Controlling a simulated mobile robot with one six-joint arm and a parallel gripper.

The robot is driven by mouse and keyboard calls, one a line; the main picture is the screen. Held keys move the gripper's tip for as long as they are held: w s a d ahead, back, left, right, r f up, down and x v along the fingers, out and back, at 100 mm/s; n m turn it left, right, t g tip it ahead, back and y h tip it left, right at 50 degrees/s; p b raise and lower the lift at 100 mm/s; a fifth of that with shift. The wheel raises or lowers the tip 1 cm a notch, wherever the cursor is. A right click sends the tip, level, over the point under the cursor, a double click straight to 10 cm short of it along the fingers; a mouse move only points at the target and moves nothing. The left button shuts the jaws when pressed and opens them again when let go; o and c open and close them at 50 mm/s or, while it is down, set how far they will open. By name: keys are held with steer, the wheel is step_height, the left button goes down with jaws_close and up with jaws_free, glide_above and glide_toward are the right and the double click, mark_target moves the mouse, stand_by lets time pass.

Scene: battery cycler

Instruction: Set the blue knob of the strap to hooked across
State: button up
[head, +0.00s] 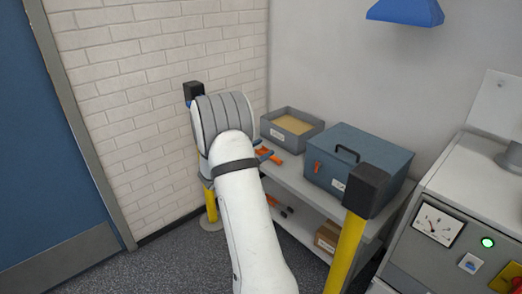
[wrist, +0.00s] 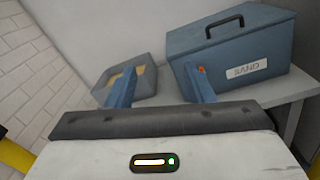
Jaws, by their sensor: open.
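Two yellow posts with black heads stand in the head view: the left post (head: 209,205) by the brick wall and the right post (head: 347,250) in front of the shelf. A small blue piece (head: 188,103) shows beside the left post's black head (head: 194,90); it may be the strap's knob, but it is too small to be sure. No strap is seen across the gap. My gripper (wrist: 159,68) is open and empty, its two blue fingers apart, pointing toward the shelf. In the head view my arm hides most of it.
A shelf unit (head: 290,180) holds a grey open bin (head: 291,130) and a blue lidded box (head: 358,160). Orange-handled items and a carton (head: 328,238) lie on it. A grey machine (head: 460,215) stands at right. A blue door (head: 45,150) is at left.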

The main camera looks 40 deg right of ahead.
steer(key=a, duration=0.7)
steer(key=shift+s+a+b, duration=0.35)
steer(key=shift+s+a, duration=0.05)
steer(key=shift+s, duration=0.05)
